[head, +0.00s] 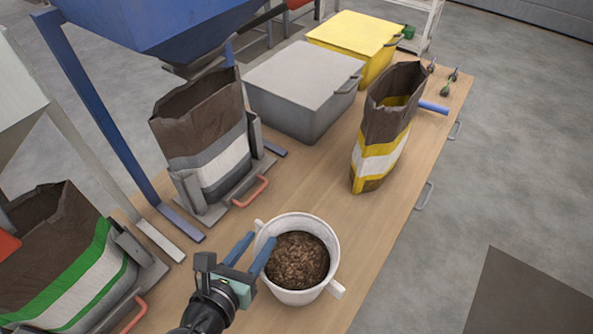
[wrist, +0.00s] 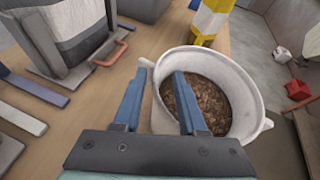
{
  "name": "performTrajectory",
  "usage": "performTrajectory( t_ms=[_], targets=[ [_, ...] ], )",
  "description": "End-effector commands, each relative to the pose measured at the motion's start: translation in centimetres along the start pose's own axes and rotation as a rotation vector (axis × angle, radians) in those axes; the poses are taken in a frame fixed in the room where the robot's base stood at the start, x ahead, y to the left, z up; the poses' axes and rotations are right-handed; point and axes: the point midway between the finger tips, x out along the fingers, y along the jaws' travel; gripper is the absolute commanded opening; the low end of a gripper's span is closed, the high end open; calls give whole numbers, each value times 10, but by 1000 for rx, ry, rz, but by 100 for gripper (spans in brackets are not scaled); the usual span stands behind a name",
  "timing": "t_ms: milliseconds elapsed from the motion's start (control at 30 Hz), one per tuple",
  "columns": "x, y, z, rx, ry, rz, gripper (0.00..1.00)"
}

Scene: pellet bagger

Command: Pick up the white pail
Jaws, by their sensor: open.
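The white pail (head: 335,245) stands upright on the wooden table, filled partway with brown pellets or chips. It has a lug or handle on its left rim and another at its lower right. My gripper (head: 255,248) is at the pail's left side, with its blue fingers apart near the rim. In the wrist view the pail (wrist: 247,88) shows ahead and right of centre. There one finger of my gripper (wrist: 157,85) is left of the pail wall and the other overlaps the pail's near side. I cannot tell whether either finger touches the pail.
A grey-banded bag (head: 200,125) stands in a holder with a red handle behind left. A green-banded bag (head: 70,275) is at lower left. A yellow-banded bag (head: 385,140), a grey bin (head: 300,85) and a yellow bin (head: 355,38) stand farther back. Table right of the pail is clear.

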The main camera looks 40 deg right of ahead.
Motion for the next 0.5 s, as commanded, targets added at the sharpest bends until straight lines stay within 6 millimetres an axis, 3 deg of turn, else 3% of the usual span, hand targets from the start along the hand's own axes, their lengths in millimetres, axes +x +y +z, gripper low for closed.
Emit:
performTrajectory(
  t_ms=[300,500],
  targets=[
    [6,0,0,-1,0,1,39],
    [6,0,0,-1,0,1,3]
  ],
)
